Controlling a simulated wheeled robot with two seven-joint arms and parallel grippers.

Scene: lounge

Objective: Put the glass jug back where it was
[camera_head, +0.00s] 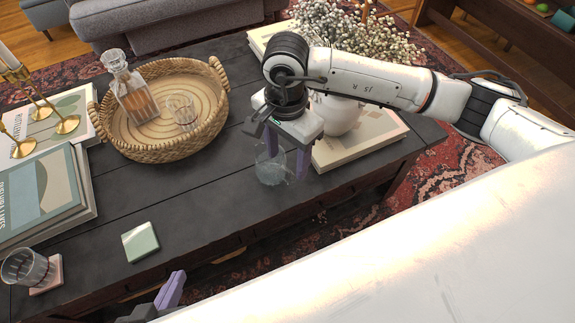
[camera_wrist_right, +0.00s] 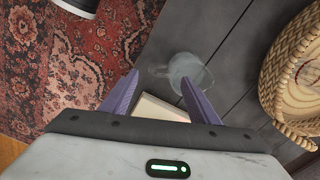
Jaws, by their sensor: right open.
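The clear glass jug (camera_head: 270,168) stands on the dark table, right of the wicker tray (camera_head: 215,115). In the right wrist view the jug (camera_wrist_right: 189,70) shows just beyond the fingertips, toward the right finger, its handle side facing left. My right gripper (camera_head: 287,155) is open at the jug; its fingers partly overlap it in the head view. I see nothing held between the fingers, and cannot tell whether they touch the glass. My left gripper (camera_head: 168,293) shows only its purple fingers at the bottom edge; its opening is unclear.
The tray holds a stoppered decanter (camera_head: 135,98) and a tumbler (camera_head: 181,109). A white flower vase (camera_head: 337,117) on books (camera_head: 365,140) stands close right of my right gripper. A green coaster (camera_head: 140,242) and a glass (camera_head: 25,267) are nearer. The table's middle is clear.

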